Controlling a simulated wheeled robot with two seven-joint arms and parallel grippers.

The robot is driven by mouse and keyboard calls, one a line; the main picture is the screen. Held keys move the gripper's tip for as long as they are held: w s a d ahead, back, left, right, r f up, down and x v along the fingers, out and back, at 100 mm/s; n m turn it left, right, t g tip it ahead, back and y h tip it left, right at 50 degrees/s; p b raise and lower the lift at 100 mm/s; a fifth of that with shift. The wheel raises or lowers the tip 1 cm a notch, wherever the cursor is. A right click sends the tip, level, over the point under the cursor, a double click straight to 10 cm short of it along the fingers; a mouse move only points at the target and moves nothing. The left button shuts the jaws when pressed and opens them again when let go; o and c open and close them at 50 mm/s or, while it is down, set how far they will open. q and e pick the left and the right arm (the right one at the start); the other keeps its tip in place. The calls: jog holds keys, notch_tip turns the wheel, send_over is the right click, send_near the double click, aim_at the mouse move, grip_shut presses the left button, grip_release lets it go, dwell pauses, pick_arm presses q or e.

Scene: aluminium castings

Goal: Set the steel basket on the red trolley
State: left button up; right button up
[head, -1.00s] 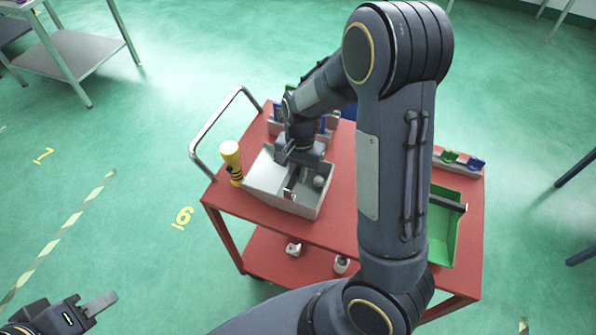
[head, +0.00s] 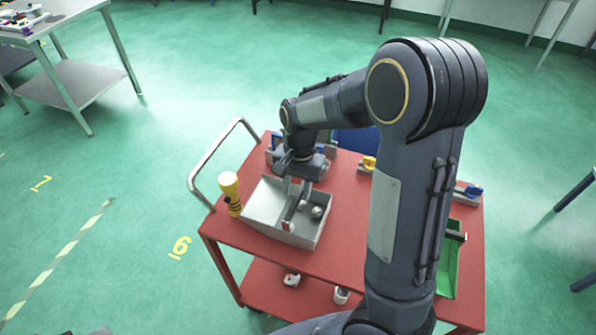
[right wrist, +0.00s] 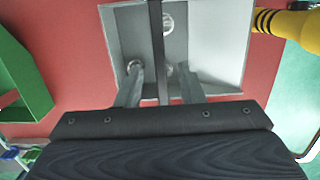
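The steel basket (head: 262,208), a grey open box with several rounded metal pieces in it, stands on the left part of the red trolley's top (head: 345,215). My right gripper (head: 291,205) points down over the basket. In the right wrist view its two fingers (right wrist: 158,68) are spread, with the basket's thin dark handle bar (right wrist: 156,30) running between them and a gap on both sides. The basket also shows there (right wrist: 215,45). Only a sliver of my left gripper (head: 100,331) shows at the bottom left edge; its fingers cannot be made out.
A yellow and black torch-like object (head: 230,193) stands close to the basket's left side. A green bin (head: 447,270) is at the trolley's right, partly behind my arm. Small coloured parts line the back edge. A push handle (head: 215,155) rises at the left end.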

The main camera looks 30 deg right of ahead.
jog(key=r, duration=0.6)
jog(key=shift+w+d+r, duration=0.1)
jog(key=shift+w+d, duration=0.1)
jog(key=shift+d, duration=0.05)
jog(key=s+a+r+n+t+y, duration=0.1)
jog(key=s+a+r+n+t, duration=0.1)
jog(key=s, duration=0.7)
jog(key=s+a+r+n+t+y, duration=0.1)
jog(key=s+n+t, duration=0.3)
jog(key=s, duration=0.6)
jog(key=shift+a+r+n+t+y, duration=0.35)
jog(key=shift+a+r+n, duration=0.3)
jog(key=shift+n, duration=0.55)
